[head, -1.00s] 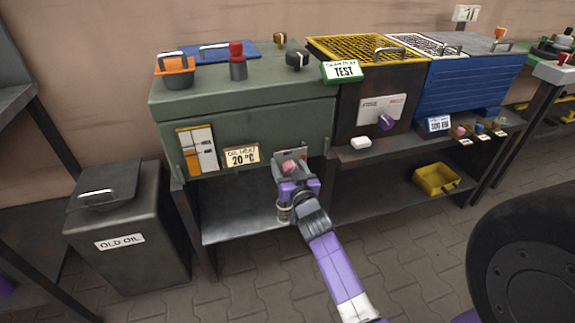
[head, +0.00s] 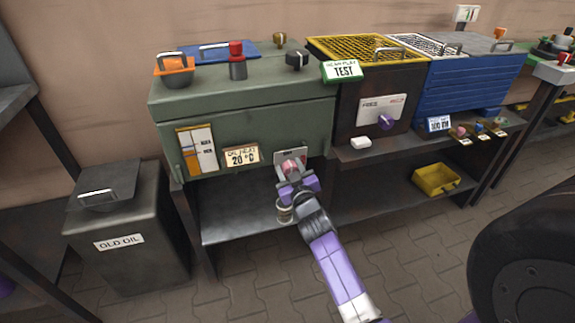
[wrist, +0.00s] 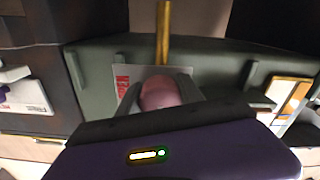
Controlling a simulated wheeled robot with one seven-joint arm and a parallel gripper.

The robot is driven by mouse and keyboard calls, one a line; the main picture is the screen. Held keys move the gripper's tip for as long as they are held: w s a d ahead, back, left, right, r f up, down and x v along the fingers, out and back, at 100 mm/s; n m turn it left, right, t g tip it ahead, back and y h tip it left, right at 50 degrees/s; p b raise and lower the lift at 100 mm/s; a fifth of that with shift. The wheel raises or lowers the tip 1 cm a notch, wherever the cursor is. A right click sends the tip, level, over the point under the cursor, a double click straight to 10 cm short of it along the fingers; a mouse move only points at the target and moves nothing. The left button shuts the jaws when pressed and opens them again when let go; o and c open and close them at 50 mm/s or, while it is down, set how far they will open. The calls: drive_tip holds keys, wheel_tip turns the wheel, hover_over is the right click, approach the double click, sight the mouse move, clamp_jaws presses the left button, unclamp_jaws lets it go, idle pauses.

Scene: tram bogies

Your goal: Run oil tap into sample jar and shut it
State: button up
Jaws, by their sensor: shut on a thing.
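The oil tap's pink-red knob (head: 291,166) is on a grey plate (head: 289,155) at the lower right of the green oil cabinet's front. My gripper (head: 292,173) is shut on this knob. In the wrist view the knob (wrist: 160,94) sits between both fingers. A golden-brown vertical band (wrist: 163,32) shows beyond the knob; I cannot tell whether it is a spout or running oil. A small jar (head: 284,213) stands below the tap, partly hidden by my gripper, so its fill is unclear. A pale shape (wrist: 205,15) beside the band may be the jar.
The green cabinet (head: 245,115) carries a level gauge (head: 197,150) and an "OIL HEAT 20 °C" sign (head: 241,155). A grey "OLD OIL" bin (head: 130,240) stands at left. A yellow tray (head: 436,180) lies on the lower shelf (head: 350,200). A dark wheel (head: 530,255) fills the lower right.

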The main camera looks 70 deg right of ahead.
drive_tip(key=o, duration=1.4)
drive_tip(key=shift+c, duration=0.2)
drive_tip(key=v, duration=0.8)
drive_tip(key=shift+b, duration=0.35)
